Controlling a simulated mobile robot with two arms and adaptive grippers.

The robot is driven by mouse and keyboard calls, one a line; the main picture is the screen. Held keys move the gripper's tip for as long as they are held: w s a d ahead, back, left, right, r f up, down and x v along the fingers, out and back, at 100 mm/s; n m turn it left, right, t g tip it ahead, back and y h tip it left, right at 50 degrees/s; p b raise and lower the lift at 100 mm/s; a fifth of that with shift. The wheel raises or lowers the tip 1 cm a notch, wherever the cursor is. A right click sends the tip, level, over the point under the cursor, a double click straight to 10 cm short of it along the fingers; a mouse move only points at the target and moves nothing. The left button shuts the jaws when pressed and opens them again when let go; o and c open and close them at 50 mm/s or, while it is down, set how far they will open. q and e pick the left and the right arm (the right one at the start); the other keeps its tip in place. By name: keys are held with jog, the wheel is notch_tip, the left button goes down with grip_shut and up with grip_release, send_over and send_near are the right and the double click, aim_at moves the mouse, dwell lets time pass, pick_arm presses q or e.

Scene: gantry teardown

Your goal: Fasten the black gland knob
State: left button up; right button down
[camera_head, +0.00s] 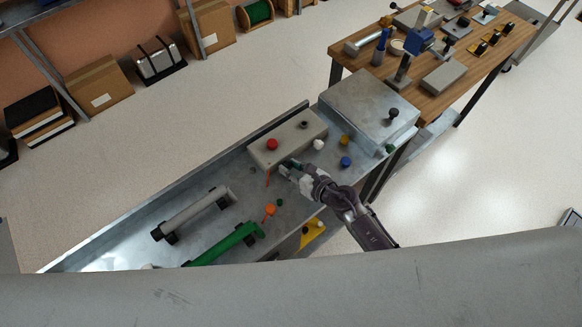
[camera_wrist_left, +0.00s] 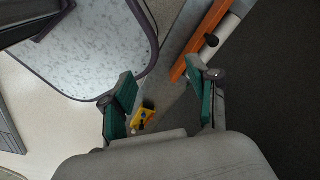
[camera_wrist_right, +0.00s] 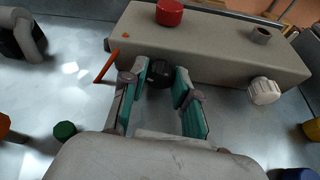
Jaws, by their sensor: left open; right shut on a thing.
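The black gland knob (camera_wrist_right: 160,73) sits low on the near side of a beige-grey box (camera_wrist_right: 215,48). My right gripper (camera_wrist_right: 162,85) is shut on it, one teal-padded finger at each side. In the head view my right gripper (camera_head: 287,169) reaches the near face of the same box (camera_head: 288,138), and the knob is hidden there. I cannot tell how far the knob is screwed in. My left gripper (camera_wrist_left: 163,88) is open and empty in the left wrist view, with a yellow object (camera_wrist_left: 143,118) beyond its fingers.
The box bears a red knob (camera_head: 272,144) and has a white knob (camera_head: 319,144) by it. An orange lever (camera_wrist_right: 106,66) stands close left of my right fingers. A blue knob (camera_head: 346,162), green handle (camera_head: 225,243) and grey pipe (camera_head: 196,212) are also on the metal bench.

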jog(key=shift+d+f+m+g+y+b, duration=0.15)
jog(key=shift+m+g+y+b, duration=0.45)
jog(key=shift+m, duration=0.7)
jog(key=shift+w, duration=0.1)
jog(key=c, duration=0.9)
grip_release()
jog(key=shift+o, duration=0.2)
